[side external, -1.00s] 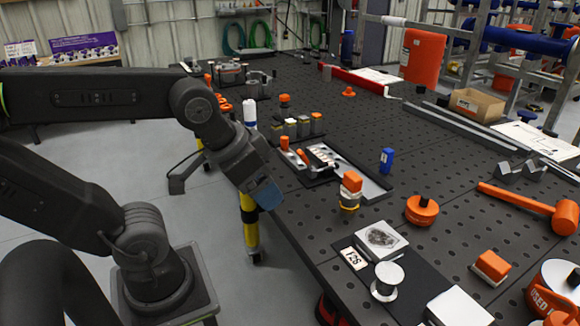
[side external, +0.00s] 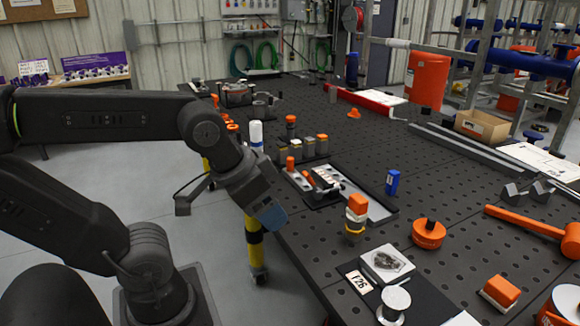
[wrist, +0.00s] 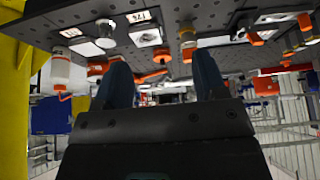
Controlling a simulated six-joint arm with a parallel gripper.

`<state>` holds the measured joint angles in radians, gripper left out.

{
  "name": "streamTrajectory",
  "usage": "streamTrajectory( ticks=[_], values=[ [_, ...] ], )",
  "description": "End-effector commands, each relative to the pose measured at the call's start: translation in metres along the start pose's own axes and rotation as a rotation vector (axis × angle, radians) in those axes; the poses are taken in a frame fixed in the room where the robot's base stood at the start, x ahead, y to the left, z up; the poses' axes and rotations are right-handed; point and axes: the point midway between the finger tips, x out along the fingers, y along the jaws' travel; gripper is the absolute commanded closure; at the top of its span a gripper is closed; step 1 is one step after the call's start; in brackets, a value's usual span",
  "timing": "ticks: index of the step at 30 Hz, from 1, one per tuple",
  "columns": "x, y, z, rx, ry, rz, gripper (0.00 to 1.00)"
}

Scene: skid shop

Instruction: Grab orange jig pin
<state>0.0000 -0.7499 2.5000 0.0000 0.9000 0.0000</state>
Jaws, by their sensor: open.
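A second orange piece (side external: 309,179) lies tilted in the same tray. I cannot tell for certain which of these is the jig pin. My gripper (side external: 272,215) hangs beside the table's left edge, lower left of the tray and apart from it. In the wrist view, its two blue fingers (wrist: 163,78) are spread with nothing between them. Orange pieces appear beyond the fingers there, too small to identify surely.
A stacked orange, white and yellow piece (side external: 356,215) stands near the table edge. A blue block (side external: 392,182), an orange disc with a black knob (side external: 429,233) and an orange mallet (side external: 530,222) lie farther right. Several orange-capped blocks (side external: 309,146) stand behind the tray.

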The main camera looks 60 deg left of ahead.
Motion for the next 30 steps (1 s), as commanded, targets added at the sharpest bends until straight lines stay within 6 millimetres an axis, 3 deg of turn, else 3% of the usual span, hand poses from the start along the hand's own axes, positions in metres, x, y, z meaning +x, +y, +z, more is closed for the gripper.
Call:
streamTrajectory(
  ticks=[9,14,17,23,30],
  values=[
    [0.0,-0.001,-0.001,-0.005,-0.001,-0.002,0.43],
    [-0.001,-0.013,-0.027,-0.103,-0.026,-0.04,0.43],
    [0.002,-0.032,-0.061,-0.241,-0.056,-0.094,0.43],
    [0.022,-0.089,-0.132,-0.574,-0.105,-0.233,0.43],
    [0.069,-0.182,-0.193,-0.974,-0.128,-0.422,0.43]
  ],
)
